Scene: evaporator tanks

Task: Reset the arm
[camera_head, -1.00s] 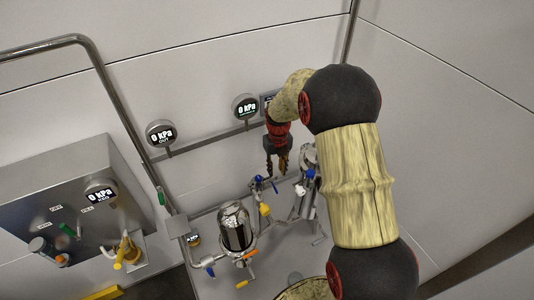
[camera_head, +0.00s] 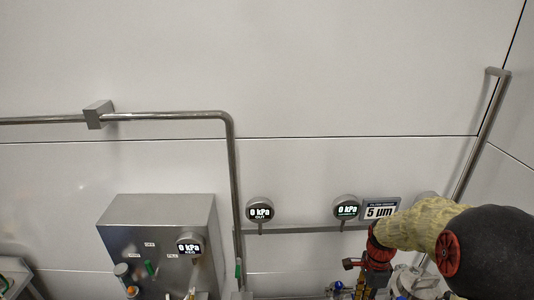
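My arm comes in from the right edge, with a dark round joint and a pale yellow link. My gripper (camera_head: 368,289) hangs down from the red wrist at the bottom, right of the middle. Its fingers are small and run into the lower picture edge, so their opening cannot be made out. I see nothing clearly held in it.
A steel control box (camera_head: 160,225) with a 0 kPa gauge (camera_head: 188,247) stands at the lower left. A pipe (camera_head: 233,180) runs along the wall. The upper wall is bare.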

